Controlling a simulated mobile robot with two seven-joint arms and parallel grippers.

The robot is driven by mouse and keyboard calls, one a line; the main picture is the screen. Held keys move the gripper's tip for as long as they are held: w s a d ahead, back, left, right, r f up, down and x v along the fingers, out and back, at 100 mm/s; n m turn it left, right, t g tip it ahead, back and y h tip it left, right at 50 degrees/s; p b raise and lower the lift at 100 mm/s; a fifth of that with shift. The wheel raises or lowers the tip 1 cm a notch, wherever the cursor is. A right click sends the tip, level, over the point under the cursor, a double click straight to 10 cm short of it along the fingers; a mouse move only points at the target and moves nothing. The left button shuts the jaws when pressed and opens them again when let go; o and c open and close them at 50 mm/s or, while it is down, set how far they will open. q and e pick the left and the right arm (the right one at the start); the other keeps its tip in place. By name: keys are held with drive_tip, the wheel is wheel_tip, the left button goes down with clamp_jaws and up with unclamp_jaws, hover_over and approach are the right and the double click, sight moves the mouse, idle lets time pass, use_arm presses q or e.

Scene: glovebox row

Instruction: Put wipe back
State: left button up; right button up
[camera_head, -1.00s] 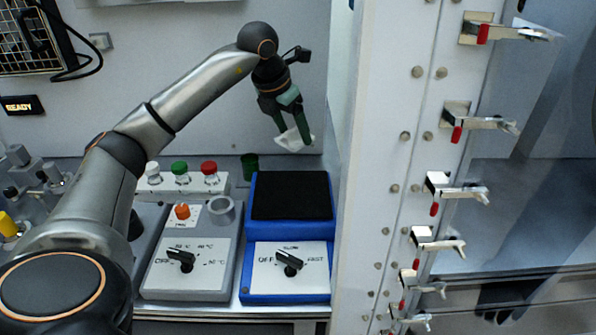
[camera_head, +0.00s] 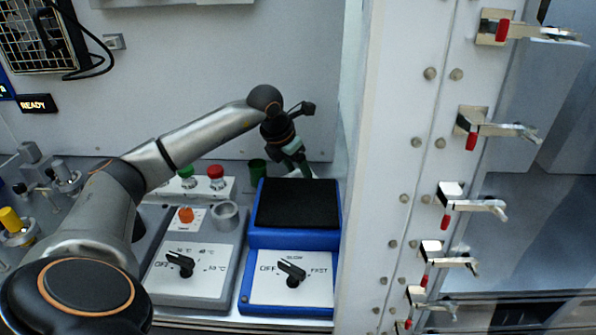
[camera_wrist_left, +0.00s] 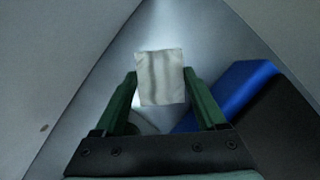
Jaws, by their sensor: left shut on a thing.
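My left gripper (camera_head: 304,173) is low behind the back edge of the blue device in the head view, and its fingertips are partly hidden there. In the left wrist view, the left gripper (camera_wrist_left: 161,88) is shut on a small whitish wipe (camera_wrist_left: 160,68), which sits between its two green fingers. The wipe is mostly hidden in the head view. My right gripper is not in view.
The blue device (camera_head: 250,238) with a black top pad (camera_head: 298,204) stands just in front of the gripper. A dark green cup (camera_head: 258,167) is left of it. The grey heater box (camera_head: 190,290) and a white-panelled wall with clamps (camera_head: 400,180) flank the device.

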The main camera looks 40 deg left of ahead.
use_arm(q)
drive_tip(key=shift+f, duration=0.2)
drive_tip(key=o, duration=1.3)
drive_tip(key=shift+c, duration=0.2)
drive_tip(key=shift+r, duration=0.1)
drive_tip(key=shift+r, duration=0.25)
drive_tip(key=v, duration=1.1)
drive_tip(key=shift+s+r+p, duration=0.2)
drive_tip(key=shift+r+p, duration=0.15)
